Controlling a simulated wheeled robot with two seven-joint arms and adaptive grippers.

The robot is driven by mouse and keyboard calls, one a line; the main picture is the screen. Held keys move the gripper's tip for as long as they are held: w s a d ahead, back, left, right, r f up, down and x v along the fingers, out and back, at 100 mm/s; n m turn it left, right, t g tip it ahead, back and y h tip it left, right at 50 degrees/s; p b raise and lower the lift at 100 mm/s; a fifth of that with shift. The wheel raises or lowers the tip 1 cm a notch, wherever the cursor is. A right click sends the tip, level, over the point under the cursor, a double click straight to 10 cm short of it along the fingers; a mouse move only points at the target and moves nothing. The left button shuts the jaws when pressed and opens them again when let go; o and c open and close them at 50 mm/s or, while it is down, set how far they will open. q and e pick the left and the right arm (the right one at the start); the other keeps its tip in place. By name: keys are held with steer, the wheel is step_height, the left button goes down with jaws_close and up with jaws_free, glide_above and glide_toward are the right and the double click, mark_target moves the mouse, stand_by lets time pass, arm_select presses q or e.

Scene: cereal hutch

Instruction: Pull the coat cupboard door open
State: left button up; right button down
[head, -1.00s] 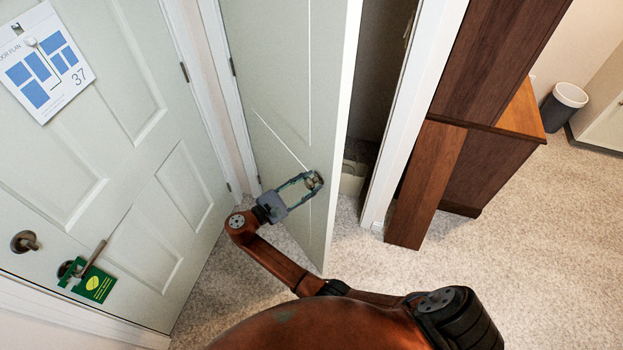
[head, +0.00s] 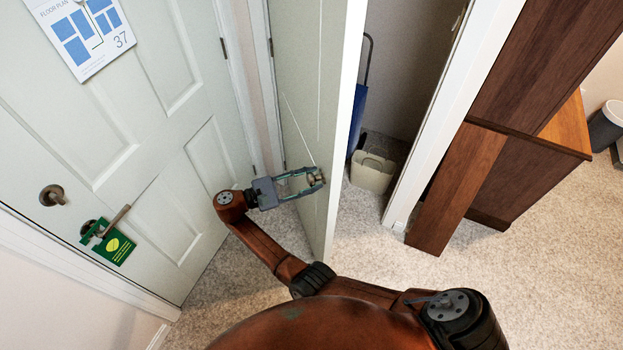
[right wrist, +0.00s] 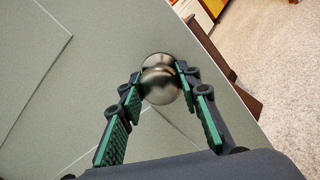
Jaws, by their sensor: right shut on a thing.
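The coat cupboard door (head: 308,110) is a pale grey-green panel, hinged on its left side and standing well open. My right gripper (head: 316,178) is shut on the door's round metal knob, near the door's free edge. In the right wrist view the gripper (right wrist: 160,88) has its green-padded fingers on both sides of the shiny knob (right wrist: 160,82). The cupboard's inside (head: 405,70) shows past the door edge, with a cream bin (head: 372,173) and a blue item (head: 356,120) on its floor. My left gripper is not in view.
A closed pale door (head: 130,130) with a floor plan sheet (head: 85,32) and a green hanger (head: 113,248) stands at the left. A white door frame (head: 450,120) and a dark wooden cabinet (head: 530,60) stand right of the opening. Carpet (head: 520,290) is clear at the lower right.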

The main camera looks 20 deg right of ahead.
mark_target(324, 156)
steer(key=c, duration=1.4)
jaws_free()
steer(key=shift+r, duration=0.1)
step_height(324, 156, up, 10)
steer(key=shift+f, duration=0.1)
